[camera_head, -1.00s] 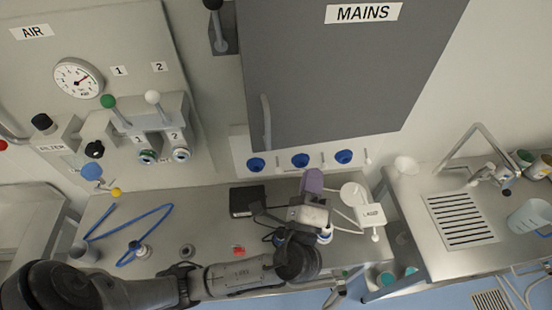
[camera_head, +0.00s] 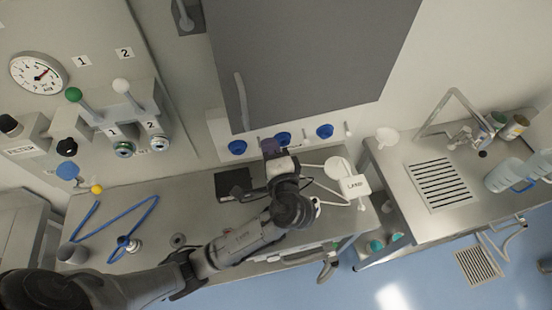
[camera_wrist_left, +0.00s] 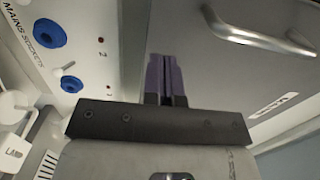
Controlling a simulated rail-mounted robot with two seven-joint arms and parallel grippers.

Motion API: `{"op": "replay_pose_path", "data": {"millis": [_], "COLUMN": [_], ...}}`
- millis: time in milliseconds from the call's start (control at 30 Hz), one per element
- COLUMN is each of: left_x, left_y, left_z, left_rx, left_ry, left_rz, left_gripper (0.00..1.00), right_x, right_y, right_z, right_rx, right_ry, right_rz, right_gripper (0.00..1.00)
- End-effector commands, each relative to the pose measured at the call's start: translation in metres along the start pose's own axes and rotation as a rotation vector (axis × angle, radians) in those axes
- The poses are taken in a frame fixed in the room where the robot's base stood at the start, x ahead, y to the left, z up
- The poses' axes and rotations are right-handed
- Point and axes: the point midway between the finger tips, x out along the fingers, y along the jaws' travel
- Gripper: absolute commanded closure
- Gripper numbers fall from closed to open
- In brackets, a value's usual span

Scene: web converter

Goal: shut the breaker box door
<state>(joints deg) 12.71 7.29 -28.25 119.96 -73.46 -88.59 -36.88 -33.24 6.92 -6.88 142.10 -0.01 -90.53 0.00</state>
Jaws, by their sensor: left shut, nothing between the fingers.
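The breaker box door (camera_head: 310,60) is a large dark grey panel at the top middle of the head view, with its bar handle (camera_head: 241,100) near its lower left corner. In the left wrist view the handle (camera_wrist_left: 260,40) is at the upper right. How far the door stands open I cannot tell. My left gripper (camera_head: 270,146) has purple fingertips, shut and empty, just below the door's lower edge in the picture. In the left wrist view the fingertips (camera_wrist_left: 165,62) overlap the door; contact cannot be told. My right gripper is not in view.
Blue mains sockets (camera_head: 283,139) line the wall below the door. A black box (camera_head: 233,184), a blue hose (camera_head: 140,213) and a white labelled device (camera_head: 355,186) are on the bench. Air valves with levers (camera_head: 122,87) are at left, a sink drain (camera_head: 440,184) at right.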

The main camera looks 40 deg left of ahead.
Motion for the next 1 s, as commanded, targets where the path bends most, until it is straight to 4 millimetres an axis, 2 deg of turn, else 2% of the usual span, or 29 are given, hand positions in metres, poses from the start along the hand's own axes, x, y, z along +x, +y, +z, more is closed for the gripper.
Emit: {"op": "replay_pose_path", "data": {"millis": [100,333,500,900,1000], "left_x": [0.019,0.042,0.049,0.050,0.058], "left_y": [-0.003,-0.001,0.000,0.000,0.000], "left_z": [0.001,0.000,0.000,0.000,0.001], "left_rx": [0.003,0.003,0.001,0.001,0.002], "left_ry": [-0.002,0.001,0.001,0.001,-0.001], "left_rz": [-0.003,-0.002,0.000,0.000,-0.001], "left_gripper": [1.00,1.00,1.00,1.00,1.00], "right_x": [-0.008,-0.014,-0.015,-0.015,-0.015], "right_y": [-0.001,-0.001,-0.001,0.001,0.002], "right_z": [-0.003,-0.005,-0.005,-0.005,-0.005], "right_rx": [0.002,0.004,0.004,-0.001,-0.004], "right_ry": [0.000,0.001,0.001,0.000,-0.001], "right_rz": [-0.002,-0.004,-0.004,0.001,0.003], "right_gripper": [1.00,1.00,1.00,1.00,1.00]}}
